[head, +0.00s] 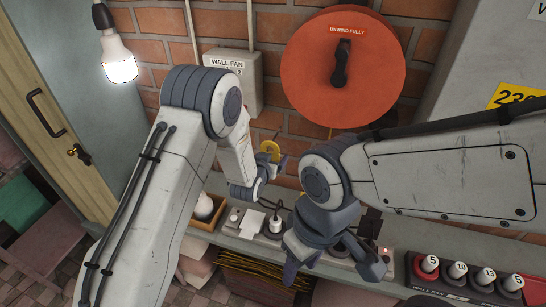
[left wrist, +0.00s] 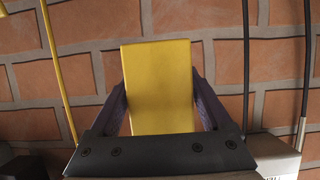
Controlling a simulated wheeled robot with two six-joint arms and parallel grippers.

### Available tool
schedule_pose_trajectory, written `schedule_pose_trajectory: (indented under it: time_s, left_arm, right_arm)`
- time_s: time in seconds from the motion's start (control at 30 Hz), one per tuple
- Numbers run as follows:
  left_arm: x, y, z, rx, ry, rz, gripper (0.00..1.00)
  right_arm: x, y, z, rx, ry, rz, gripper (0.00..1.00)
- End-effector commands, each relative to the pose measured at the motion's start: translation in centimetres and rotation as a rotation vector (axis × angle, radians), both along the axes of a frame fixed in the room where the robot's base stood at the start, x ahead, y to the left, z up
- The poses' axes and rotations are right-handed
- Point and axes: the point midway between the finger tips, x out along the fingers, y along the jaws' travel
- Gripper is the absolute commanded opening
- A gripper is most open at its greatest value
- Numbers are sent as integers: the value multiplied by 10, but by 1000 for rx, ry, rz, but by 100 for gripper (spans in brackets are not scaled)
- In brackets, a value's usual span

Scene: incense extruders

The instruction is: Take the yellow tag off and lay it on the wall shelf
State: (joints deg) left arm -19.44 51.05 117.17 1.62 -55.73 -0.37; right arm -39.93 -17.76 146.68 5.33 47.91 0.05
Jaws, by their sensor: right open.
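The yellow tag (head: 269,147) is up in front of the brick wall, at my left gripper (head: 272,168). In the left wrist view the tag (left wrist: 158,88) fills the space between the two fingers, which lie along its sides; the left gripper (left wrist: 160,92) looks shut on it. Whether the tag still touches anything behind it is hidden. The wall shelf (head: 232,243) is the pale ledge along the wall below. My right gripper (head: 332,268) is open and empty, pointing down in front of the shelf.
Above are a red reel (head: 310,75), a wall fan box (head: 232,82) and a lit bulb (head: 121,70).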

Motion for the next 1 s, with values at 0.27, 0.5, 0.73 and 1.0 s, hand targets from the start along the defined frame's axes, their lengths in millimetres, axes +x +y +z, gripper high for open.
schedule_pose_trajectory:
  time_s: [0.27,0.5,0.73,1.0]
  left_arm:
    - [0,0,0,0,0,0,21]
    - [0,0,4,0,0,0,20]
    - [-2,1,5,0,0,0,20]
    - [-12,4,6,0,1,0,20]
  right_arm:
    - [0,0,0,0,0,0,50]
    - [0,0,-1,0,0,0,50]
    - [0,0,-1,0,0,0,50]
    - [0,0,-3,0,0,0,50]
